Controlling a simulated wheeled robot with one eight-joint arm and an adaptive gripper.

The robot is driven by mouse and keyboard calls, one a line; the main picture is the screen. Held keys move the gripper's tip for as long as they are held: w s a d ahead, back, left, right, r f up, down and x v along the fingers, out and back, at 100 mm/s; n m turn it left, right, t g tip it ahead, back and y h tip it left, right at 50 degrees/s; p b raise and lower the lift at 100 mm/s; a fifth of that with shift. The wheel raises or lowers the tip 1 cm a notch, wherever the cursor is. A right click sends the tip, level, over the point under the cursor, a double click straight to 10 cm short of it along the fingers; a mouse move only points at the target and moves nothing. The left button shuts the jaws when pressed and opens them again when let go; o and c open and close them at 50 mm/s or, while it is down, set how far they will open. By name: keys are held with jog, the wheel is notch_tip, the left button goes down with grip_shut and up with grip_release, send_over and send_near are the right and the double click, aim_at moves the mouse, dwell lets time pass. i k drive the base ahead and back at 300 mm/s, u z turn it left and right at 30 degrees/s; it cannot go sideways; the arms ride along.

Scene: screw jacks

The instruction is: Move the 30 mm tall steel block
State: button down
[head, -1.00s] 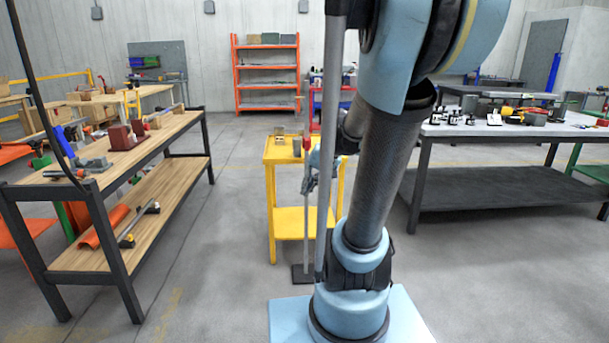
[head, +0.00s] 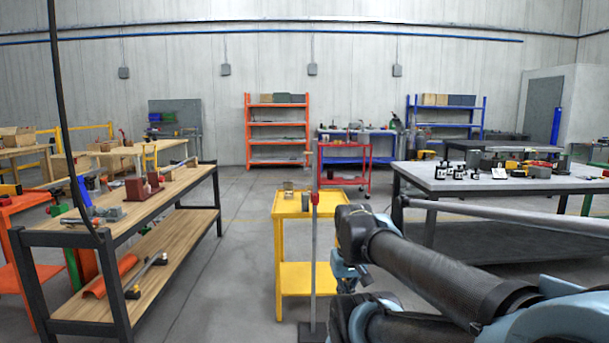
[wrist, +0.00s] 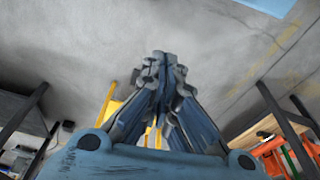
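I cannot single out the 30 mm steel block; the small pieces on the benches are too small to measure by eye. Several small dark items with white labels (head: 458,171) stand on the grey-topped bench (head: 430,182) at right, with grey block-like pieces (head: 490,161) beside them. My gripper (wrist: 165,62) has its fingers drawn together at the tips in the wrist view, with nothing seen between them. In the head view my gripper (head: 345,277) hangs low beside the yellow cart, partly hidden by my arm, away from the bench tops.
The yellow cart (head: 306,207) stands close ahead with small items on top. A wooden workbench (head: 150,203) with tools and a red-brown block is at left. A red cart (head: 345,160) and an orange shelf (head: 277,127) stand farther back. Floor is clear between the left bench and yellow cart.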

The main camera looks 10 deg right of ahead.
aim_at(304, 195)
jog(key=u, duration=0.55)
jog(key=k, duration=1.3)
jog(key=u, duration=0.8)
jog(key=i, duration=1.7)
jog(key=z, duration=0.5)
jog(key=i, duration=1.1)
jog(key=z, duration=1.2)
jog(key=i, duration=0.7)
jog(key=z, duration=0.4)
